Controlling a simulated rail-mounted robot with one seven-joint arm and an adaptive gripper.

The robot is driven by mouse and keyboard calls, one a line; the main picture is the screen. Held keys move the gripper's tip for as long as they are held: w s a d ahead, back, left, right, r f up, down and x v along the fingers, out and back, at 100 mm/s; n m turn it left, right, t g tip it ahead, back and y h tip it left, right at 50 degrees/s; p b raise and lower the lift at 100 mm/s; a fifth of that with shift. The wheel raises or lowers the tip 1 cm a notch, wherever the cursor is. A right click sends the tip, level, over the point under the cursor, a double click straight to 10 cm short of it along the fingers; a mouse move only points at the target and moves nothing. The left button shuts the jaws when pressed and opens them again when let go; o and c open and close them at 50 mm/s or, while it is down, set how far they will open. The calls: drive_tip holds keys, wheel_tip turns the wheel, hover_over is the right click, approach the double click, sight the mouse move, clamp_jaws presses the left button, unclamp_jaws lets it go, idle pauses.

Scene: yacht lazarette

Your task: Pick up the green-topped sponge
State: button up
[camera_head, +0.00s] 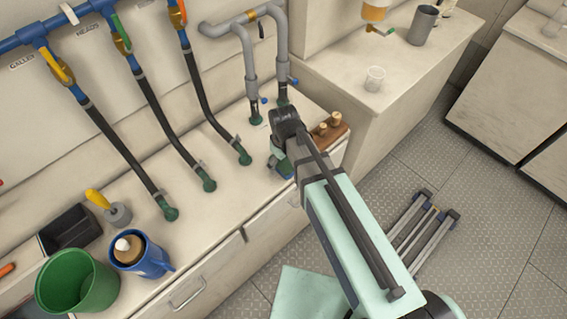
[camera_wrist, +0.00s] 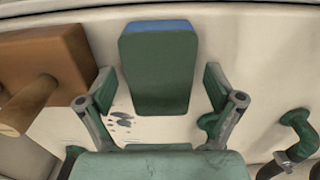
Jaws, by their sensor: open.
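The green-topped sponge (camera_wrist: 159,70) shows in the wrist view as a green block with a blue strip along its far edge. It lies on the pale worktop, beyond and between the fingers. My gripper (camera_wrist: 167,88) is open, with one finger on either side of the sponge's near part and a gap visible on each side. I cannot tell how high the fingertips are above the worktop. In the head view my gripper (camera_head: 280,163) is over the worktop's right end, and my arm hides most of that spot. The sponge cannot be made out clearly there.
A brown wooden block with pegs (camera_wrist: 50,70) is close on the left in the wrist view; it also shows in the head view (camera_head: 331,130). Green pipe fittings (camera_wrist: 297,125) stand to the right. A blue jug (camera_head: 152,262) and green bucket (camera_head: 78,285) are farther left along the worktop.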

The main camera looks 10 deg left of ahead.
sight(283, 161)
drive_tip(key=c, duration=0.8)
drive_tip(key=shift+r, duration=0.15)
drive_tip(key=shift+r+b, duration=1.6)
drive_tip(key=shift+r, duration=8.3)
drive_tip(key=shift+o, duration=0.4)
drive_tip(key=c, duration=0.4)
drive_tip(key=shift+r, duration=0.1)
